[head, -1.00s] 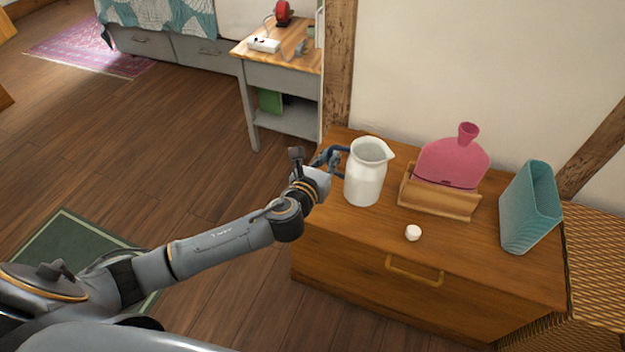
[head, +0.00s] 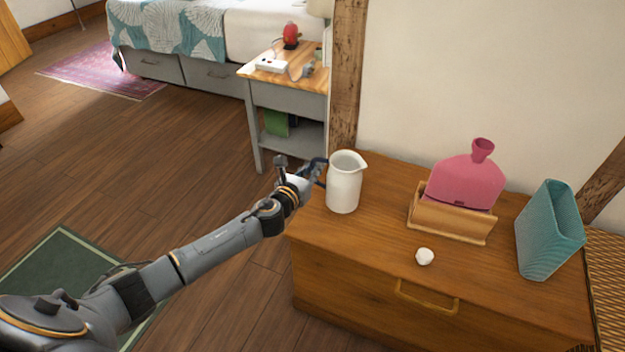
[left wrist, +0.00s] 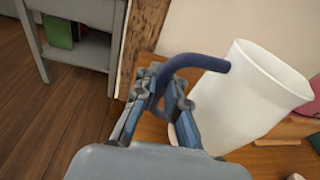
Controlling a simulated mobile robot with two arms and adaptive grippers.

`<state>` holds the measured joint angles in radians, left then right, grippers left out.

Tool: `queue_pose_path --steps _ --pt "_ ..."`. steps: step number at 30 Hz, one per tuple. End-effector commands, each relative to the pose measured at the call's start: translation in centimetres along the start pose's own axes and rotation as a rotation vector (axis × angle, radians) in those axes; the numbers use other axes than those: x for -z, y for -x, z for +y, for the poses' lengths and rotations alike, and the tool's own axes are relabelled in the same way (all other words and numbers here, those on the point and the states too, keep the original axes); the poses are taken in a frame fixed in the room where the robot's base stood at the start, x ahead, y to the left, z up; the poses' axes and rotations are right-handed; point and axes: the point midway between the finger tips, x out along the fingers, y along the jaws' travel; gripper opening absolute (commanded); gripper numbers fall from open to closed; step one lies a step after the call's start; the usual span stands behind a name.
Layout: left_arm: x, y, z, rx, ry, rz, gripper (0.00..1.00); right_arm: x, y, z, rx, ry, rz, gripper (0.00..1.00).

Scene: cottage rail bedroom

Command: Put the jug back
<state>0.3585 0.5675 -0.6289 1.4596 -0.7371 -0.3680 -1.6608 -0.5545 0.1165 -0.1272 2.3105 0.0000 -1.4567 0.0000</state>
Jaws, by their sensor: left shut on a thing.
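The white jug (head: 343,190) is upright at the left end of the wooden chest top (head: 378,222), its spout to the right. I cannot tell whether its base touches the wood or hangs just above it. My left gripper (head: 318,170) comes in from the left and is shut on the jug's dark blue handle. In the left wrist view, the fingers (left wrist: 168,92) close around the curved blue handle (left wrist: 195,62), with the white jug body (left wrist: 245,100) to the right. My right gripper is not in view.
On the chest, a pink hot-water bottle (head: 466,182) sits in a wooden holder (head: 450,219). A small white object (head: 424,256) lies in front of it, and a teal ribbed container (head: 548,232) stands at the right. A bedside table (head: 288,92) is behind. The chest's front left is clear.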

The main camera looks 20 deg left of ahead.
Motion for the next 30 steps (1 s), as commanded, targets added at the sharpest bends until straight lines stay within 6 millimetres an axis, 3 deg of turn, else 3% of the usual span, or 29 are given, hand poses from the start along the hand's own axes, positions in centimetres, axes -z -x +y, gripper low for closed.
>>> queue_pose_path --steps 5,10,14,28,29,30 --pt "0.5 -0.4 0.3 0.0 0.002 -0.003 0.0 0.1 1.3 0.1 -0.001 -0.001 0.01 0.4" --pt "2.4 -0.8 0.5 0.001 0.004 -0.001 0.0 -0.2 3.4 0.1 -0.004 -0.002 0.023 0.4" --pt "3.6 -1.0 0.6 0.001 0.003 -0.002 0.0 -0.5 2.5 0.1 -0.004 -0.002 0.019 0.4" --pt "3.8 -1.0 0.6 0.001 0.002 -0.002 0.0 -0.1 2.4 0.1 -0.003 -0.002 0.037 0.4" --pt "3.9 -0.9 0.6 0.0 0.0 0.001 0.14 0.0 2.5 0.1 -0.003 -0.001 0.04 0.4" --pt "3.9 -0.9 0.6 0.0 0.0 0.001 0.23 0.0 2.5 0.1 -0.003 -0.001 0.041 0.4"
